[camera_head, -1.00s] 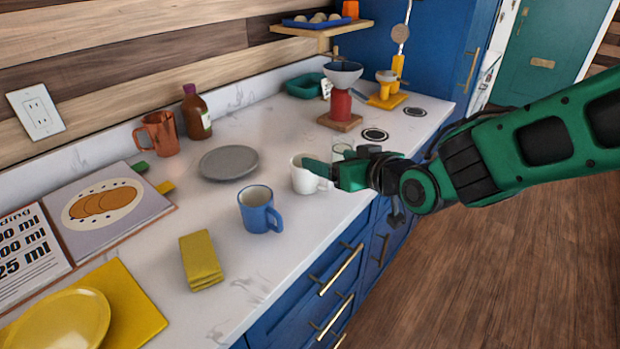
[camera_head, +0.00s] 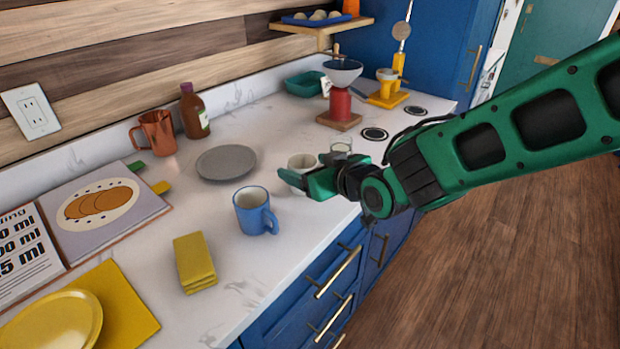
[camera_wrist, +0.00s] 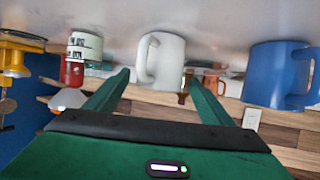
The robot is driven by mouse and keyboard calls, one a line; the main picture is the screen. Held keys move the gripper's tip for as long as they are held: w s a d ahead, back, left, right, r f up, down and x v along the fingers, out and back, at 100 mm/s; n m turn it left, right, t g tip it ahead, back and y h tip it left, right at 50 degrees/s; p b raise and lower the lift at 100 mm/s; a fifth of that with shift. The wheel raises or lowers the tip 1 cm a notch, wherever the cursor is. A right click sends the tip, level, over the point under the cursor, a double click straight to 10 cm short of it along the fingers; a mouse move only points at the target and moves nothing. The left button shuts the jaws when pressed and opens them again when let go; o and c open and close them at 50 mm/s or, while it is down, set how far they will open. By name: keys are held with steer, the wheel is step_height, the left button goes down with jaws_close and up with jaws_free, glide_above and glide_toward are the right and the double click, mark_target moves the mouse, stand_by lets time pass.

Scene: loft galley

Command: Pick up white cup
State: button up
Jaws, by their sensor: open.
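The white cup (camera_head: 300,162) stands upright on the counter, partly hidden behind my gripper in the head view. In the wrist view, the white cup (camera_wrist: 167,62) appears ahead, between the lines of the two fingers, with its handle toward the left. My gripper (camera_head: 305,182) is open at the near side of the cup. In the wrist view my gripper (camera_wrist: 160,90) shows two green fingers spread apart with nothing held between them. I cannot tell whether a finger touches the cup.
A blue mug (camera_head: 255,211) stands nearby on the counter (camera_head: 290,240). A grey plate (camera_head: 227,163) lies behind it. A small clear glass (camera_head: 341,147) is right of the cup. A yellow cloth (camera_head: 195,262) lies in front. A red grinder (camera_head: 340,103) stands farther back.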

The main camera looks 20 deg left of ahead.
mark_target(296, 162)
steer(key=shift+x, duration=2.65)
steer(key=shift+a+r, duration=0.1)
steer(key=shift+r, duration=0.15)
steer(key=c, duration=1.3)
